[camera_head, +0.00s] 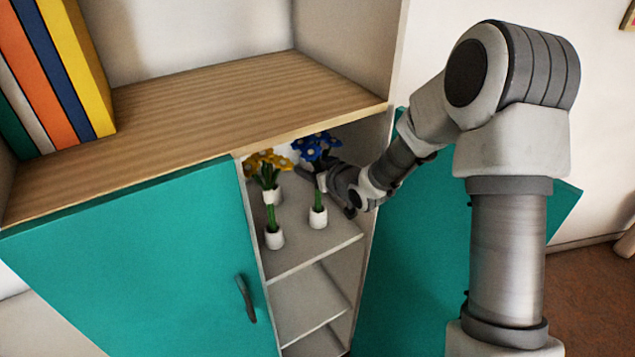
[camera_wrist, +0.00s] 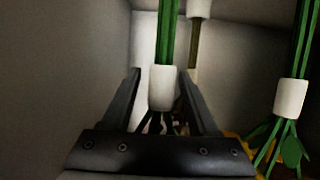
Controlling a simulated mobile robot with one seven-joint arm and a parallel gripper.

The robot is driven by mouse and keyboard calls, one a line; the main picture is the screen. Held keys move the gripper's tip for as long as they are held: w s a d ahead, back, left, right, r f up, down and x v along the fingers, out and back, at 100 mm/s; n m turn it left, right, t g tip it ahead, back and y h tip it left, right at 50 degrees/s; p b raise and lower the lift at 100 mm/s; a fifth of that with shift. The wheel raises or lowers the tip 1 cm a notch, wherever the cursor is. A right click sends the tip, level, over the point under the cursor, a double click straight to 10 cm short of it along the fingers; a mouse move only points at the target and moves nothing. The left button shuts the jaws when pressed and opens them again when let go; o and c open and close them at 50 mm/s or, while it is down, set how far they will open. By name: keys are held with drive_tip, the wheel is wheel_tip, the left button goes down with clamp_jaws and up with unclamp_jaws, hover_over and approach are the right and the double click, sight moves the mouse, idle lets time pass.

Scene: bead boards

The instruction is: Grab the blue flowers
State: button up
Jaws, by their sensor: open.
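The blue flowers (camera_head: 317,147) stand upright on the top shelf inside the cabinet, with a green stem and a white pot (camera_head: 318,217). My gripper (camera_head: 335,190) reaches in from the right at the height of the white collar below the blossoms. The wrist view looks upside down. In it my gripper (camera_wrist: 159,75) is open, with one finger on each side of a white collar (camera_wrist: 162,90) and green stems. No finger clearly touches them. The blossoms are mostly hidden behind my gripper base there.
Yellow flowers (camera_head: 266,162) in a white pot (camera_head: 275,238) stand close on the left; their collar (camera_wrist: 291,98) shows at right in the wrist view. The wooden top (camera_head: 220,100) overhangs the shelf. A teal door (camera_head: 140,265) is on the left, another (camera_head: 420,260) on the right.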

clamp_jaws()
idle(0.3)
drive_tip(key=shift+r, duration=0.1)
